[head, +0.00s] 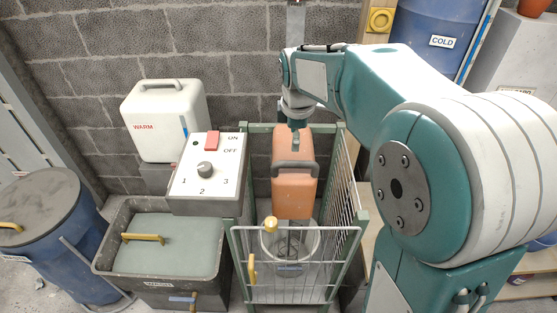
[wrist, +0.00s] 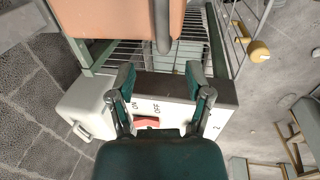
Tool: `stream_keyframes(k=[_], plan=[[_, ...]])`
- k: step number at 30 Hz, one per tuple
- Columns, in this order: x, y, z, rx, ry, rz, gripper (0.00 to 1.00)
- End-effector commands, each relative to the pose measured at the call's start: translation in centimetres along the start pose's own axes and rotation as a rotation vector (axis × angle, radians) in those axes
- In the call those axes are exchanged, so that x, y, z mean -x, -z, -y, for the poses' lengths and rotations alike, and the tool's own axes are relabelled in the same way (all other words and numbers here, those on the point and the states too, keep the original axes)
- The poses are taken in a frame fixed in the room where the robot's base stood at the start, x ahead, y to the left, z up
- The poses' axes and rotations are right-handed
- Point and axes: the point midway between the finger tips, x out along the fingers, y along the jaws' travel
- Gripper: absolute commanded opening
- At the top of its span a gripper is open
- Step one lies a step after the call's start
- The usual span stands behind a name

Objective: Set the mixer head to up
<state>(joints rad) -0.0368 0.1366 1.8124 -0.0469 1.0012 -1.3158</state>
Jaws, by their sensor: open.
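The orange mixer head (head: 294,160) hangs over a bowl (head: 290,243) inside a wire cage, with a whisk reaching down into the bowl. A dark grey handle (head: 295,168) runs across its front. In the wrist view the orange mixer head (wrist: 115,15) and its grey handle (wrist: 163,25) fill the top edge, beyond my fingertips. My gripper (wrist: 160,82) is open and empty, apart from the handle. In the head view my gripper (head: 296,125) is small and partly hidden by my wrist, at the top of the mixer head.
A control box (head: 205,170) with a red switch and a dial stands left of the cage. The wire cage (head: 300,265) has a yellow-handled front gate. A white WARM container (head: 165,120), a grey lidded bin (head: 165,245) and a blue drum (head: 60,240) stand left.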

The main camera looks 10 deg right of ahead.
Motion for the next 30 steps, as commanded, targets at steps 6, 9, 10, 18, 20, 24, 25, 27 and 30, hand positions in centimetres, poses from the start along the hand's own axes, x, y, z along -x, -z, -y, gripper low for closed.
stream_keyframes(k=[6, 9, 10, 18, 20, 24, 25, 27, 30], plan=[[-3.3, 0.7, 0.2, 0.003, 0.004, 0.008, 0.65], [-5.2, 0.7, 0.3, 0.002, 0.004, 0.008, 0.65], [-5.8, 0.7, 0.3, 0.002, 0.004, 0.007, 0.65], [-9.7, 0.6, 0.2, 0.001, 0.002, 0.006, 0.65], [-10.1, 0.5, 0.2, 0.001, 0.002, 0.005, 0.65], [-10.5, 0.6, 0.2, 0.001, -0.001, 0.005, 0.65], [-10.5, 0.6, 0.2, 0.001, -0.001, 0.005, 0.65], [-10.5, 0.6, 0.2, 0.001, -0.001, 0.005, 0.65], [-10.5, 0.7, 0.2, 0.001, -0.001, 0.006, 0.61]])
